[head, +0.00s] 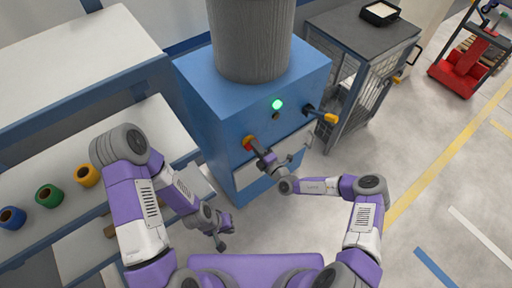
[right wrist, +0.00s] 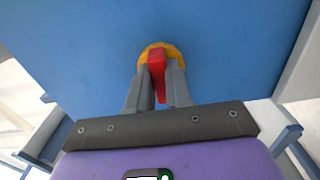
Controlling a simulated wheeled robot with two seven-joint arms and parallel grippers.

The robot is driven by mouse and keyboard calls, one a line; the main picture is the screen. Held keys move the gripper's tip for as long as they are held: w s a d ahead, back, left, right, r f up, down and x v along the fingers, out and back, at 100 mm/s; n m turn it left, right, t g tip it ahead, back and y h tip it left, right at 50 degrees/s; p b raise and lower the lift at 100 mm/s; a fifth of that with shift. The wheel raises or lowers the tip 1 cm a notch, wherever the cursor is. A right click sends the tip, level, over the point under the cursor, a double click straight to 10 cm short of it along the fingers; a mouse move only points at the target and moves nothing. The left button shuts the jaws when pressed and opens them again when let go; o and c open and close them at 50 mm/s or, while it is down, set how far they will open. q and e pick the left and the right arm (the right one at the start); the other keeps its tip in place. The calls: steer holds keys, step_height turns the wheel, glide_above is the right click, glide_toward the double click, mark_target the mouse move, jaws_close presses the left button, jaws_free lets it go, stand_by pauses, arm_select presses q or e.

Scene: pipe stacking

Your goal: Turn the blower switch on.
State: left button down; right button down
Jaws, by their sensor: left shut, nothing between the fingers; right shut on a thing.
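The blower switch is a red handle (right wrist: 157,62) on a round yellow base (right wrist: 176,48), fixed to the front of the blue blower cabinet (head: 233,122). In the head view the switch (head: 248,142) is partly covered by my right gripper (head: 259,155). In the right wrist view, the grey fingers of that gripper (right wrist: 159,88) are shut on the red handle, one on each side. A green light (head: 277,104) glows on the cabinet front above and right of the switch. My left gripper (head: 221,243) is shut and empty, low beside the cabinet's left, away from the switch.
A yellow-tipped lever (head: 330,118) sticks out right of the switch. A grey cylinder (head: 252,40) stands on the cabinet. Blue, green and yellow pipe pieces (head: 49,195) lie on the left shelf. A mesh cage cart (head: 365,90) stands at right; floor is clear at lower right.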

stand_by(0.3)
steer(key=c, duration=1)
jaws_free()
steer(key=shift+c, duration=0.2)
steer(key=p+v, duration=0.1)
steer(key=v, duration=0.6)
steer(key=shift+s+d, duration=0.2)
steer(key=shift+s, duration=0.05)
